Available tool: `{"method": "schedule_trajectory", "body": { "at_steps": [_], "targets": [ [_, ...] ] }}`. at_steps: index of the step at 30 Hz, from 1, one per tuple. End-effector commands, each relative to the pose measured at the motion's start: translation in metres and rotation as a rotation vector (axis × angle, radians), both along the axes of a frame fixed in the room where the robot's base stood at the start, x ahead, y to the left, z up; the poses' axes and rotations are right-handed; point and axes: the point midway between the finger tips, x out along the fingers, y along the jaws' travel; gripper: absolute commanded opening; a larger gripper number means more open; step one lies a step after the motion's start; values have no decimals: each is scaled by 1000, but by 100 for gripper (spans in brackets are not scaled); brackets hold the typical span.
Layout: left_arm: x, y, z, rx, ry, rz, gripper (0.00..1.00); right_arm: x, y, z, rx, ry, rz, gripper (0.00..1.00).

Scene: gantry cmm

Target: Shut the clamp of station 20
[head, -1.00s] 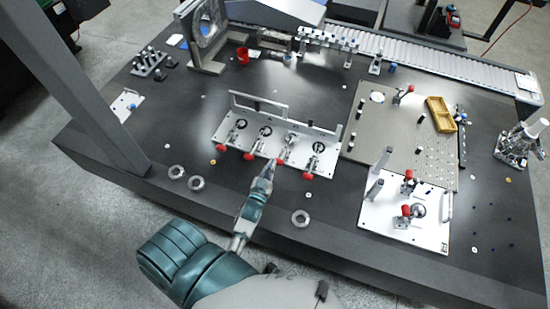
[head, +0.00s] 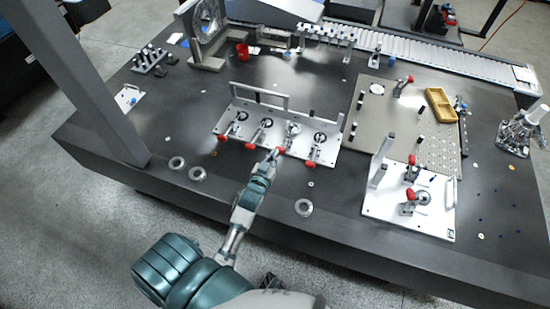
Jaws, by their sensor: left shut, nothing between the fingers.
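A white plate (head: 266,145) with a raised bar carries several clamps with red handles that point toward the table's near edge. Station numbers are too small to read, so I cannot tell which clamp is station 20. My left gripper (head: 275,155) is shut and empty, at the red handle (head: 281,150) of the third clamp from the left. Its tip overlaps this handle in the picture; I cannot tell whether they touch. The rightmost handle (head: 310,163) is just right of it. My right gripper is not in view.
A second white plate (head: 385,208) at right carries two red-handled clamps. Behind it is a grey perforated plate (head: 385,115) with a yellow tray (head: 440,104). A grey post (head: 85,85) rises at left.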

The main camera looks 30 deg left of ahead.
Motion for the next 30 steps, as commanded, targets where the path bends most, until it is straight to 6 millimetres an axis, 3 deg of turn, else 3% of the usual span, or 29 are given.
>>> {"method": "schedule_trajectory", "body": {
  "at_steps": [14, 21, 30],
  "targets": [
    [90, 22, -15, 2, -2, 1, 0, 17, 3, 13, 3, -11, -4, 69],
    [72, 17, -43, 1, -1, 1, 0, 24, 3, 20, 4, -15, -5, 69],
    [69, 17, -50, 0, -1, 1, 0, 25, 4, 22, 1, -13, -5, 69]
  ]
}}
